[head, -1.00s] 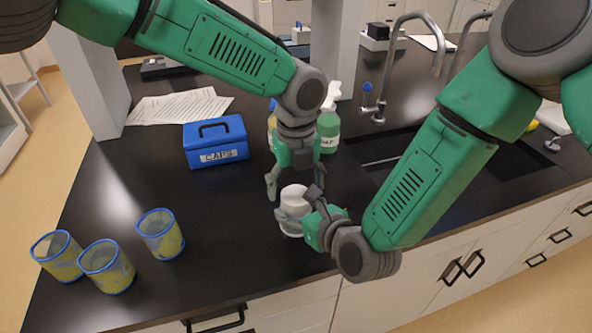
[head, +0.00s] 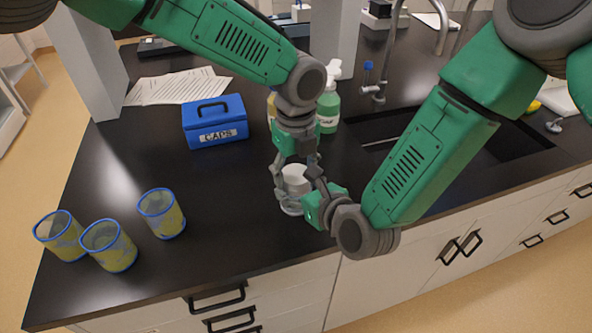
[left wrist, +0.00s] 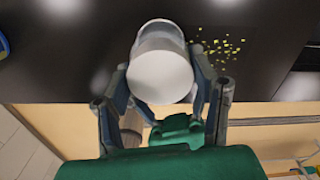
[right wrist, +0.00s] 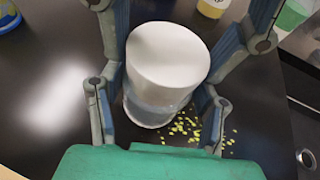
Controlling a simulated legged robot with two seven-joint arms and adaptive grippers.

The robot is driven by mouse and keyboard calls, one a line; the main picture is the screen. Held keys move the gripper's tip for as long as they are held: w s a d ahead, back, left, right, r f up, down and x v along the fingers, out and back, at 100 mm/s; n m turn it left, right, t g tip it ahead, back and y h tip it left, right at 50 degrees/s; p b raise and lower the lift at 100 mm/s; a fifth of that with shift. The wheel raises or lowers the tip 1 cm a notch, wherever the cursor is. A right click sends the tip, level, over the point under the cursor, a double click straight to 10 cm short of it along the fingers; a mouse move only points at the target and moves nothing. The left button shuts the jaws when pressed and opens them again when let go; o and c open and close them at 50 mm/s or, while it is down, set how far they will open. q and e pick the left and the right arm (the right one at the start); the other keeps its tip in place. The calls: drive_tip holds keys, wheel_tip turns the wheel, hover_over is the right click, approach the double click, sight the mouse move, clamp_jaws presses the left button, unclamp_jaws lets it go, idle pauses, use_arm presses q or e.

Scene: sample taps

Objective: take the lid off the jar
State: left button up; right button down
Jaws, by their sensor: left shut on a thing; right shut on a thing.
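The jar (head: 291,204) stands on the black counter near its front edge, a clear body under a white lid (head: 295,174). My left gripper (head: 296,182) comes down from above and is shut on the lid, one finger on each side. My right gripper (head: 305,202) is shut on the jar's body from the right front. In the left wrist view the lid (left wrist: 161,76) sits between the fingers. In the right wrist view the lid (right wrist: 168,52) is above the clear body (right wrist: 152,108). I cannot tell whether a gap separates lid and jar.
Several blue-rimmed cups (head: 161,214) stand at the front left. A blue caps box (head: 215,122) and papers (head: 178,87) lie behind. A green soap bottle (head: 328,108) stands behind my left gripper. A sink (head: 500,140) is at right. Yellow flecks (right wrist: 185,128) dot the counter beside the jar.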

use_arm(q)
drive_tip(key=shift+d+n, duration=0.1)
drive_tip(key=shift+n, duration=0.4)
drive_tip(key=o, duration=1.3)
drive_tip(key=shift+r, duration=2.3)
use_arm(e)
drive_tip(key=shift+c, duration=2.1)
unclamp_jaws()
